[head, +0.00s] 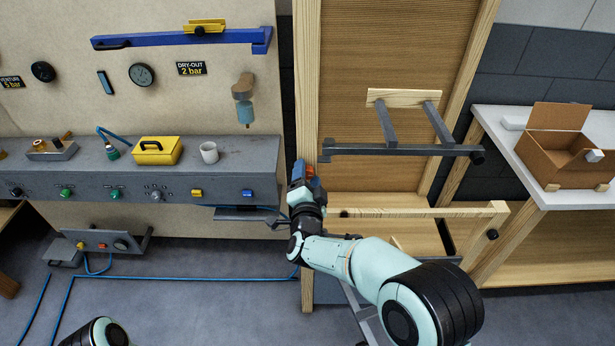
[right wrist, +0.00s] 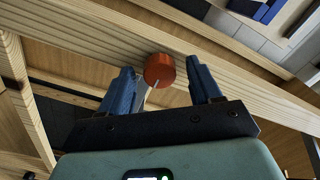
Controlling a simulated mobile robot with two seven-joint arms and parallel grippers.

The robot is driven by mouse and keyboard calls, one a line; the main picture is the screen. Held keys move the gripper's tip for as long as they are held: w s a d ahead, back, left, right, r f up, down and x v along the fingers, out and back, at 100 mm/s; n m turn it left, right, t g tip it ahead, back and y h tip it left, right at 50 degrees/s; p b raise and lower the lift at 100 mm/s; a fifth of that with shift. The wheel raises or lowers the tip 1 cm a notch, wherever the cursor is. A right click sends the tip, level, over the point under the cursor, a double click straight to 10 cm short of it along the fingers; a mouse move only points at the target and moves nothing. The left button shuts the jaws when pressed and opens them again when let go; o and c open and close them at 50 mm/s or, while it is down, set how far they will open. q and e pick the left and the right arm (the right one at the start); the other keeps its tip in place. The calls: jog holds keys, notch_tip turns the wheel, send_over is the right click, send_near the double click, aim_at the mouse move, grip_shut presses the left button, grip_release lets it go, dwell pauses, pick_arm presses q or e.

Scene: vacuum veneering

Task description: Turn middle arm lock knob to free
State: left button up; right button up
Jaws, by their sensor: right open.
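A round orange-red knob (right wrist: 159,70) with a pale line on it sits on a wooden rail (right wrist: 100,35) in the right wrist view. My right gripper (right wrist: 163,78) is open, with one blue finger on each side of the knob and visible gaps to it. In the head view my right gripper (head: 304,172) is at the wooden upright (head: 306,80), and a small red part of the knob (head: 310,170) shows beside its fingers. The knob is mostly hidden there. My left gripper is not in view.
A dark metal bar (head: 400,149) and a wooden arm (head: 430,211) stick out right of my gripper. The grey console (head: 90,185) with several knobs stands at left. A cardboard box (head: 565,150) stands on the white table (head: 500,140) at right.

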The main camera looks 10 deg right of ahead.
jog(key=c, duration=1)
jog(key=shift+c, duration=0.2)
jog(key=shift+n, duration=0.3)
jog(key=n+p, duration=0.1)
jog(key=n, duration=0.3)
jog(key=n+p, duration=0.1)
jog(key=n, duration=0.3)
jog(key=shift+a+r, duration=0.1)
jog(key=shift+n+p, duration=1.9)
jog(key=shift+n, duration=2.7)
